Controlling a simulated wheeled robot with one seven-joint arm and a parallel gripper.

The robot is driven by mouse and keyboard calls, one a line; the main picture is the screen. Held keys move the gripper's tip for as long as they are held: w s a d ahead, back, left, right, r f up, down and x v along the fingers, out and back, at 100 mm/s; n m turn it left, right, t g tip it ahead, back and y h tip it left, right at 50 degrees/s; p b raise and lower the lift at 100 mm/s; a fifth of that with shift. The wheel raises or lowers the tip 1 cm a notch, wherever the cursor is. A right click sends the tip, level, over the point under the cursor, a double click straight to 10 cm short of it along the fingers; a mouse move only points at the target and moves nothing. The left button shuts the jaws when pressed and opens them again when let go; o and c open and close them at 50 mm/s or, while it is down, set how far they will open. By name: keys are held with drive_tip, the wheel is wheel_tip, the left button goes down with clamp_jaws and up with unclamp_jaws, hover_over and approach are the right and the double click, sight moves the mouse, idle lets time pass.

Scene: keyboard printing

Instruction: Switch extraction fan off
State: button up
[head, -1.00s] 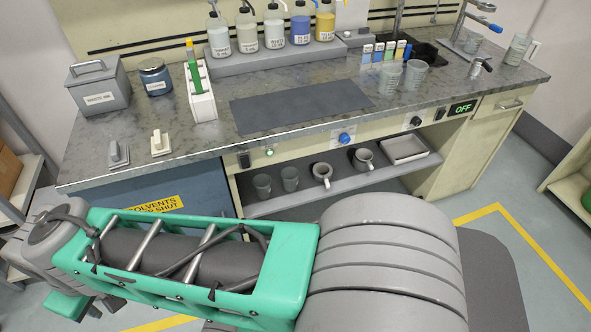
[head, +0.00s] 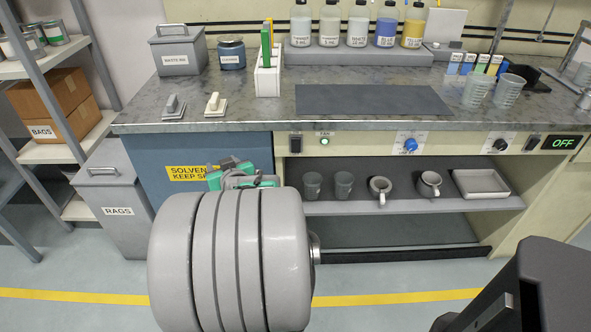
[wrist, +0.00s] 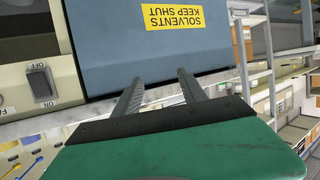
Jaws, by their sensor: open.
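The fan switch (head: 295,143) is a dark rocker on the cream front panel, under the worktop's edge. Beside it is a small green lamp (head: 325,141) that looks lit, with a FAN label above. In the wrist view the rocker (wrist: 40,82) shows at the left, upside down, with OFF and ON marks; its tilt is hard to tell. My gripper (wrist: 160,77) is open and empty, facing the blue solvents cabinet door (wrist: 110,40), to one side of the switch and apart from it. In the head view my arm partly hides the gripper.
Blue (head: 410,144) and black (head: 500,145) knobs, another rocker (head: 531,144) and a green OFF display (head: 566,142) lie farther right on the panel. Mugs and a tray stand on the shelf (head: 420,205) below. A grey rags bin (head: 118,211) stands left of the cabinet.

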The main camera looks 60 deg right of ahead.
drive_tip(key=s+d+f+m+h+b, duration=0.2)
drive_tip(key=s+d+f+h, duration=0.15)
drive_tip(key=s+d, duration=0.4)
drive_tip(key=m+g+h+b, duration=0.1)
drive_tip(key=m+g+h, duration=0.2)
drive_tip(key=h, duration=0.1)
approach(296, 141)
drive_tip(key=x, duration=0.7)
drive_tip(key=shift+d+r, duration=0.1)
drive_tip(key=shift+d, duration=0.05)
drive_tip(key=shift+w+d, duration=0.15)
drive_tip(key=shift+d, duration=0.05)
drive_tip(key=shift+c, duration=0.2)
clamp_jaws()
